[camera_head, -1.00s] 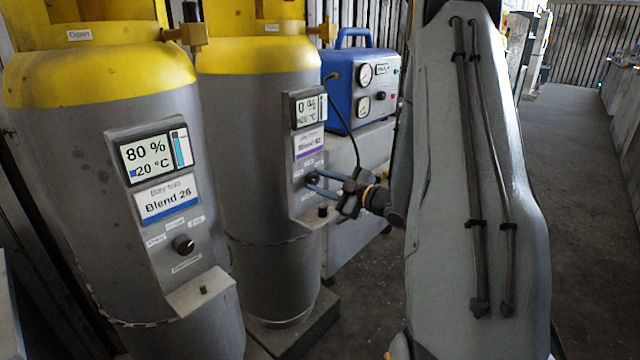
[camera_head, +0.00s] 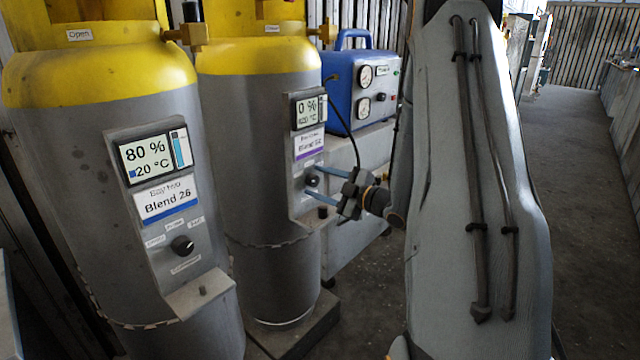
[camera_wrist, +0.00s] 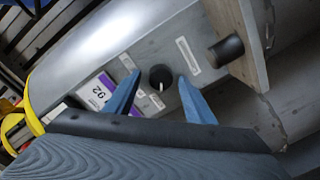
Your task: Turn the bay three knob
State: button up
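The right grey cylinder (camera_head: 270,190) with a yellow top carries a panel with a 0 % display (camera_head: 308,111). The bay name on its purple-striped label (camera_head: 310,145) is too small to read surely. Below is a small black knob (camera_head: 312,181), also seen in the wrist view (camera_wrist: 162,77), its white mark toward the picture's bottom. My gripper (camera_head: 314,180) is open, its two blue fingers on either side of the knob. In the wrist view, gaps show between the knob and both fingers (camera_wrist: 158,93).
A small shelf with a black post (camera_head: 323,212) juts out below the right knob. A blue gauge box (camera_head: 362,88) stands behind. The aisle floor (camera_head: 570,170) is clear.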

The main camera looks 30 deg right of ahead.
jog(key=v, duration=0.7)
jog(key=shift+s, duration=0.35)
jog(key=shift+d, duration=0.15)
